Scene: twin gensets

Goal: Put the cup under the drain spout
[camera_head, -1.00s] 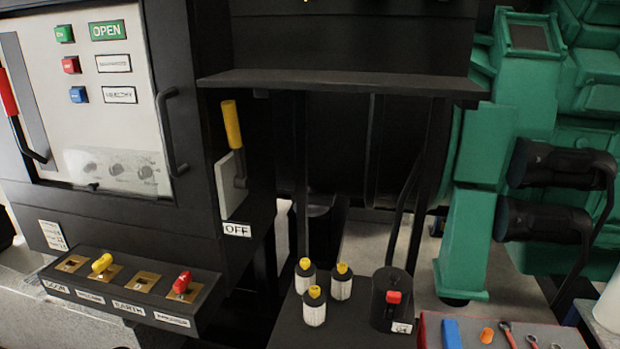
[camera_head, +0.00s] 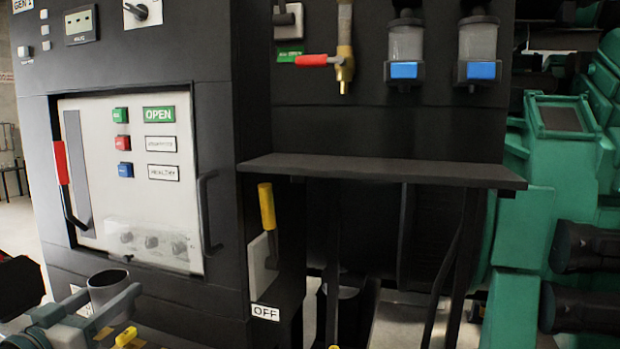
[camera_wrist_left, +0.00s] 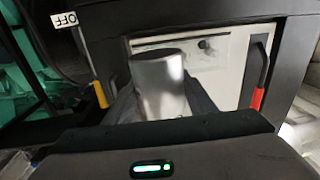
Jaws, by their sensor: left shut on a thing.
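A grey metal cup (camera_head: 108,284) is held by my left gripper (camera_head: 103,303) at the lower left of the head view, its open mouth upward. The gripper's fingers are shut around the cup. In the left wrist view the cup (camera_wrist_left: 158,85) shows as a shiny cylinder in front of the gripper body. The brass drain spout (camera_head: 344,72) with a red lever points down from the black panel at the upper middle. The cup is well to the left of the spout and lower. My right gripper is not in view.
A black shelf (camera_head: 380,170) juts out below the spout, its top clear. Two sight bowls with blue bases (camera_head: 404,70) hang right of the spout.

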